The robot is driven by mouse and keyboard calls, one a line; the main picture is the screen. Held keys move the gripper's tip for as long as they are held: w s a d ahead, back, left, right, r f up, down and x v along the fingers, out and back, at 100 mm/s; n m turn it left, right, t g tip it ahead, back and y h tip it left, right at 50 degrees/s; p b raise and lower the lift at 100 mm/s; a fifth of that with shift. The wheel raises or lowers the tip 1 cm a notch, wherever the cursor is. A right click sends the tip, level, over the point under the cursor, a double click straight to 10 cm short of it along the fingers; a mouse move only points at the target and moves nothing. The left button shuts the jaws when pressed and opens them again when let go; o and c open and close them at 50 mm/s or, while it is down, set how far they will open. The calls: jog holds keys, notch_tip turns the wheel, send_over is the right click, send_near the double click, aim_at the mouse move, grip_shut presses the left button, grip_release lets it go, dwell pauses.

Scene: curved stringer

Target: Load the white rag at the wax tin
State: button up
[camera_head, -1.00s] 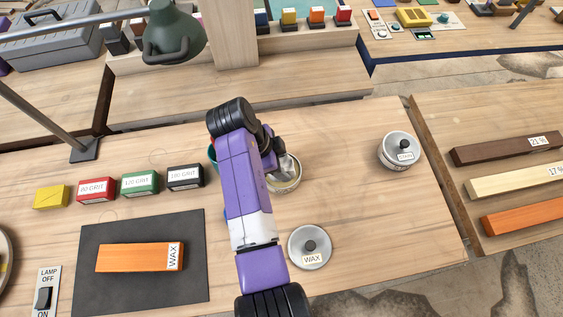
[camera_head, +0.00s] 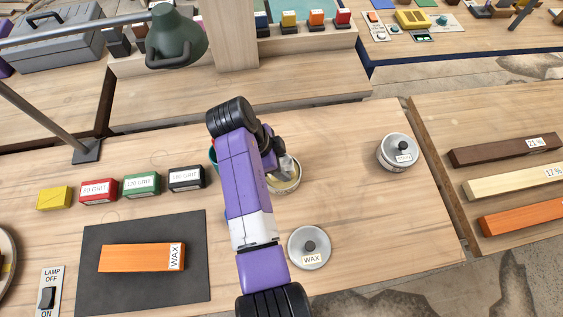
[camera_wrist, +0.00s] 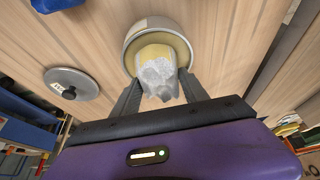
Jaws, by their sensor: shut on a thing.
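The open wax tin (camera_head: 287,178) stands on the workbench, partly hidden behind my arm. It also shows in the wrist view (camera_wrist: 131,38) as a round tin with pale yellow wax inside. My gripper (camera_wrist: 158,88) is shut on the white rag (camera_wrist: 158,78), which is crumpled between the fingers. The rag is at the tin's mouth, over the wax; I cannot tell how firmly it touches the wax. In the head view the rag (camera_head: 288,165) is mostly hidden by my arm. The lid marked WAX (camera_head: 309,246) lies flat on the bench nearer to me.
An orange block marked WAX (camera_head: 140,258) lies on a dark mat (camera_head: 100,292) at left. Several coloured grit blocks (camera_head: 142,184) stand behind it. Bench between the tins is clear.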

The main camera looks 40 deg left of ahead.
aim_at(285, 162)
jog(key=shift+r+p, duration=0.85)
jog(key=shift+r, duration=2)
